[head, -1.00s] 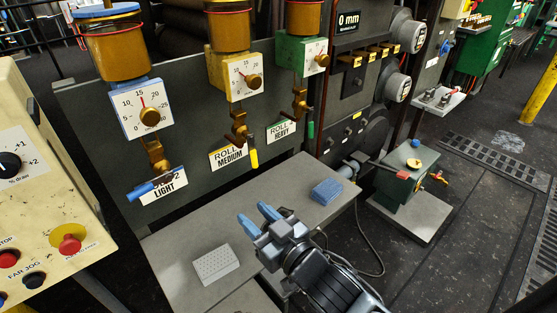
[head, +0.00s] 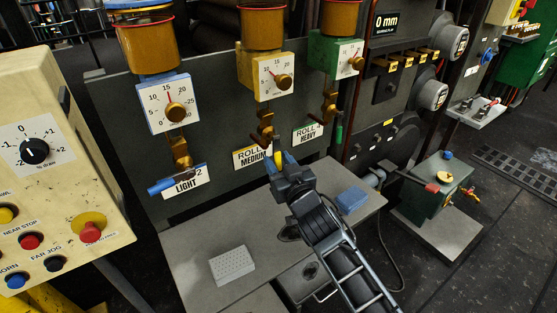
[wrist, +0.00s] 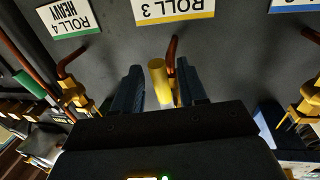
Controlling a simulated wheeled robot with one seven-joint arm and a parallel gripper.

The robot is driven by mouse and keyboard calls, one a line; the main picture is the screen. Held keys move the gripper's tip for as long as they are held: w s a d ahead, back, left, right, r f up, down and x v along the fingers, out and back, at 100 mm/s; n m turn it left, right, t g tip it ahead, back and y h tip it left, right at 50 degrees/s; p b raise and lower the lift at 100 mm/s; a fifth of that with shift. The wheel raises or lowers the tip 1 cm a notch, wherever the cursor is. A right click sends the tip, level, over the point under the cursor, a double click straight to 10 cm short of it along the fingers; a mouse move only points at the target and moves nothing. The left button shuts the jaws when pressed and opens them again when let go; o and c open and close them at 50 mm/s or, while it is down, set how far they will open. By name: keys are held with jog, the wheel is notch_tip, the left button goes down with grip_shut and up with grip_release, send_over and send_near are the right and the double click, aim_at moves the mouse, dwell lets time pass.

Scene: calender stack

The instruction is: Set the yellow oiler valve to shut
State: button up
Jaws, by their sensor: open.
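The yellow valve lever (head: 279,157) hangs nearly straight down from the brass valve (head: 264,128) under the middle oiler, beside the label ROLL MEDIUM. My gripper (head: 283,163) is at the lever, pointing up toward the panel. In the wrist view, which is upside down, the yellow lever (wrist: 158,78) stands between my two open dark blue fingers, with a gap on both sides. It is nearer the left finger there. The fingers are not closed on it.
The blue lever (head: 168,186) on the left oiler lies sideways; the green lever (head: 339,133) on the right hangs down. The shelf (head: 200,235) below holds a pale perforated block (head: 232,265) and a blue block (head: 352,199). A cream control box (head: 60,130) stands left.

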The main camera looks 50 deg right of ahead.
jog(key=shift+w+d, duration=0.1)
jog(key=shift+w, duration=0.15)
grip_shut()
dwell(0.5)
